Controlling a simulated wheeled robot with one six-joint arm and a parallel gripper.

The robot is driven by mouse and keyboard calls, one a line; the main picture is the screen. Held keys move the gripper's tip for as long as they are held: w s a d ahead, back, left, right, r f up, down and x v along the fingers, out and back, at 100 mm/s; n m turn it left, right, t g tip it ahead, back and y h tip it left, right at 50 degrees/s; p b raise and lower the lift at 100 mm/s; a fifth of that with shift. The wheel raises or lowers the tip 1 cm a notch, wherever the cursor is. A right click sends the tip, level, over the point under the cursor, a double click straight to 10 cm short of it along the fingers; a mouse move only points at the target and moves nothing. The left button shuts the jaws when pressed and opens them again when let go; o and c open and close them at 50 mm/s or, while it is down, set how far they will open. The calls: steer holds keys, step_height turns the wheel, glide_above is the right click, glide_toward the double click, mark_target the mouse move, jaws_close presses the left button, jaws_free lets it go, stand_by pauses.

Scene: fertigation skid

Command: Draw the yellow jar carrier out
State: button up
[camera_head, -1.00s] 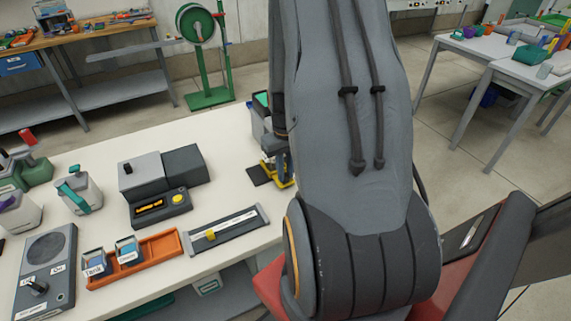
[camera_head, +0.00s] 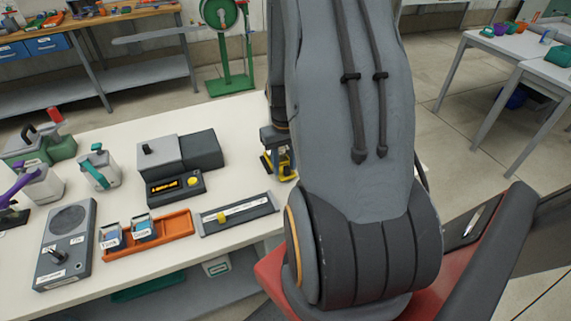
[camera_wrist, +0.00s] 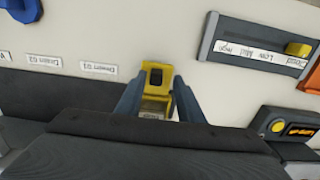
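The yellow jar carrier (camera_wrist: 153,76) is upright-looking in the wrist view, with a dark square opening at its top end. My gripper (camera_wrist: 157,88) has one finger on each side of it. The fingers look closed on its near part, though contact is partly hidden. In the head view, the carrier (camera_head: 285,164) shows as a yellow shape with dark parts below my gripper (camera_head: 274,150), close to the right part of the white table. My arm hides the area to its right. I cannot tell whether its base touches the table.
A slider panel (camera_head: 238,213), an orange tray (camera_head: 178,224) with two small labelled containers and a grey-black device (camera_head: 178,165) stand left of the carrier. Drain labels (camera_wrist: 98,67) lie near it in the wrist view. Bare tabletop (camera_head: 240,130) lies behind the device.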

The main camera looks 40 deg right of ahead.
steer(key=shift+s+d, duration=0.1)
steer(key=shift+r, duration=0.3)
steer(key=shift+r+b, duration=0.8)
steer(key=shift+r, duration=2.8)
steer(key=s+a+r+n, duration=0.1)
steer(key=a+r, duration=0.2)
steer(key=a, duration=0.8)
steer(key=s+a+r+n+t, duration=0.1)
steer(key=a+r, duration=0.3)
steer(key=a, duration=0.8)
steer(key=shift+n+b, duration=0.3)
steer(key=shift+n, duration=0.5)
